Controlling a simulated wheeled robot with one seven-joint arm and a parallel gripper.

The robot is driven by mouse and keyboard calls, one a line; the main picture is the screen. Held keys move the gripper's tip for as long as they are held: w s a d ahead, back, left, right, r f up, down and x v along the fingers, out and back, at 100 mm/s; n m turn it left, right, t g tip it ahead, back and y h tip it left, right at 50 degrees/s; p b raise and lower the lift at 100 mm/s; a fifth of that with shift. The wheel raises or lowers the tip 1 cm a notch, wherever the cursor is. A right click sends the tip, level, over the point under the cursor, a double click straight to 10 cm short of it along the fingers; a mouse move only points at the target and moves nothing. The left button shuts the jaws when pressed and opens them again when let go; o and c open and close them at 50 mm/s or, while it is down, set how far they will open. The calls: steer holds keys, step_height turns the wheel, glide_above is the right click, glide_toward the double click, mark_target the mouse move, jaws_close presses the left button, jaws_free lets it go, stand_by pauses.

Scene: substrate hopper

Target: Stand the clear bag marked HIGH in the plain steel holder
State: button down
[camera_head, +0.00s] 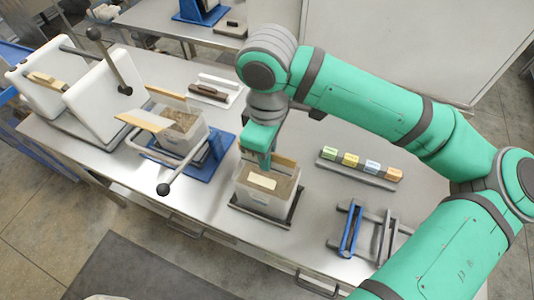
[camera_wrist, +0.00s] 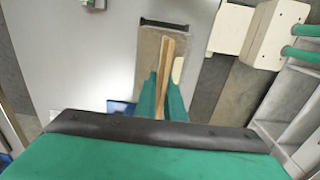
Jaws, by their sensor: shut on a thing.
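A clear, box-like bag of brown substrate (camera_head: 266,197) with a pale label on its top stands upright at the table's front; I cannot read any mark. Its wooden top bar (camera_wrist: 167,62) is between the fingers of my gripper (camera_wrist: 163,98), which is shut on it. In the head view my gripper (camera_head: 265,160) comes down from above at the bag's back edge. A dark grey steel holder (camera_head: 251,217) shows under the bag. I cannot tell whether the bag rests in it or hangs just above. Its far end is hidden.
A similar clear bag (camera_head: 180,122) stands in a blue holder (camera_head: 208,161) to the left, beside a white two-panelled device with handles (camera_head: 95,95). Behind right is a rail of coloured blocks (camera_head: 360,169). A blue-and-grey rack (camera_head: 350,228) stands front right.

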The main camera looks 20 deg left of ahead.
steer(key=shift+f, duration=0.15)
steer(key=c, duration=1.8)
jaws_free()
steer(key=shift+o, duration=0.2)
step_height(320, 180, up, 11)
steer(key=shift+f, duration=0.1)
steer(key=shift+w, duration=0.1)
